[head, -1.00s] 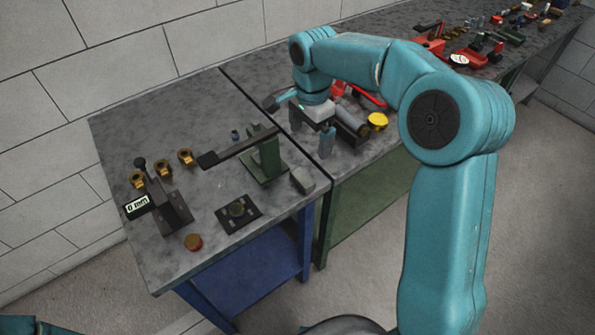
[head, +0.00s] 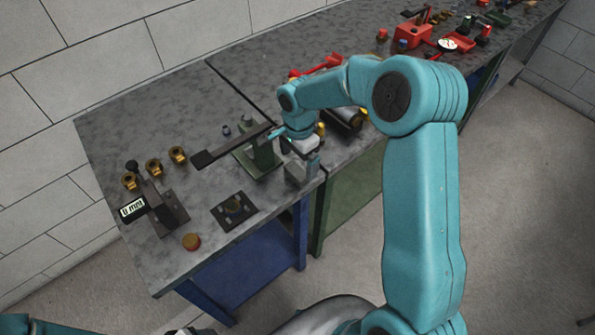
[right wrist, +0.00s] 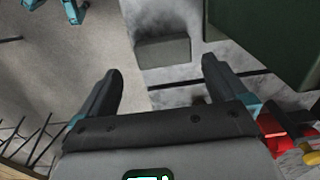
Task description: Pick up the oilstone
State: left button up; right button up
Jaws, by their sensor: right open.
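The oilstone, a small grey block (head: 293,174), lies near the front edge of the bench, beside the foot of the green stand. In the right wrist view the oilstone (right wrist: 163,51) shows just beyond and between my fingertips. My right gripper (head: 304,164) is over the oilstone and partly hides it in the head view. In the right wrist view the right gripper (right wrist: 161,68) is open, with nothing between its fingers.
A green stand with a dark lever (head: 262,156) stands close to the oilstone; its green side (right wrist: 262,35) shows in the right wrist view. A dark square plate (head: 235,210), a red-brown cap (head: 191,242) and brass fittings (head: 153,167) lie to the left.

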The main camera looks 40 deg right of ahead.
aim_at(296, 170)
jog(key=f, duration=0.2)
jog(key=f+p, duration=0.1)
jog(key=f, duration=0.1)
jog(key=shift+w+a, duration=0.15)
jog(key=shift+w, duration=0.2)
jog(key=shift+f, duration=0.2)
jog(key=shift+s, duration=0.2)
jog(key=shift+w, duration=0.2)
jog(key=c, duration=0.9)
jog(key=shift+s, duration=0.1)
jog(key=shift+c, duration=1.4)
jog(key=shift+r, duration=0.6)
notch_tip(296, 170, up, 19)
jog(key=b, duration=0.2)
jog(key=s+a+f+n, duration=0.3)
jog(key=a+f+n, duration=0.8)
jog(key=n, duration=0.6)
jog(key=shift+a+f, duration=0.25)
jog(key=shift+f, duration=0.05)
